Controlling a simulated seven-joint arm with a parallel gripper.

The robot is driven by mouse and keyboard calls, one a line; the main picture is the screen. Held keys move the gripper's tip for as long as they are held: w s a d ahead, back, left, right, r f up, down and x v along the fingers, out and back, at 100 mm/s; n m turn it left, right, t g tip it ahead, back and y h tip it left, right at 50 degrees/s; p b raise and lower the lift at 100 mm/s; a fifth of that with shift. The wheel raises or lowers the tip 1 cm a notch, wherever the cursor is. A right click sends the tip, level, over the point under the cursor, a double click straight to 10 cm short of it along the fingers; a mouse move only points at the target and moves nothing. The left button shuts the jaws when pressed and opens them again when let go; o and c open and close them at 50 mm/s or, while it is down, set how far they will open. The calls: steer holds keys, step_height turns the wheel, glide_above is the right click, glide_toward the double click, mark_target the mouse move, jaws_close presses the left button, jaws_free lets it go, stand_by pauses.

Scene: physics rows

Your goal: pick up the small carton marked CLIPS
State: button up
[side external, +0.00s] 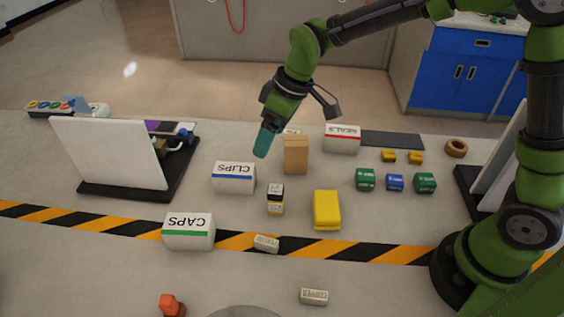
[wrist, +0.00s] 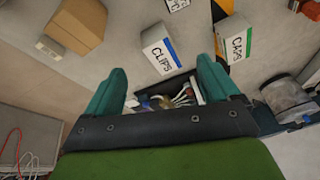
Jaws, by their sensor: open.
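The white carton marked CLIPS (side external: 233,185) stands upright on the grey table, with a blue stripe under its lettering. In the wrist view the CLIPS carton (wrist: 158,45) lies ahead of the fingers, near the middle of the gap between them. My gripper (side external: 264,143) is above the table, up and to the right of the carton in the side view, and apart from it. In the wrist view my gripper (wrist: 162,69) shows two teal fingers spread wide with nothing held between them.
A brown box (side external: 295,158) stands to the right of the CLIPS carton. The CAPS carton (side external: 188,238) is nearer the front left, the SEALS carton (side external: 342,143) behind. A small black-and-yellow labelled box (side external: 275,203) and a yellow block (side external: 327,210) are close by. A white panel (side external: 108,150) stands left.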

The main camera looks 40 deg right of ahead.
mark_target(235, 170)
steer(key=w+a+f+n, duration=0.1)
steer(key=w+a+f, duration=0.1)
steer(key=f, duration=0.3)
steer(key=w+a+f+n, duration=0.1)
steer(key=w+a+f, duration=0.1)
steer(key=w+f, duration=0.1)
steer(key=w+a+f+n, duration=0.1)
steer(key=w+a+f, duration=0.1)
steer(key=f, duration=0.4)
steer(key=shift+w+a+f+t, duration=0.3)
steer(key=shift+w+f, duration=0.05)
steer(key=shift+w, duration=0.05)
steer(key=shift+f, duration=0.15)
steer(key=shift+c, duration=0.4)
steer(key=c, duration=1)
steer(key=shift+c, duration=0.2)
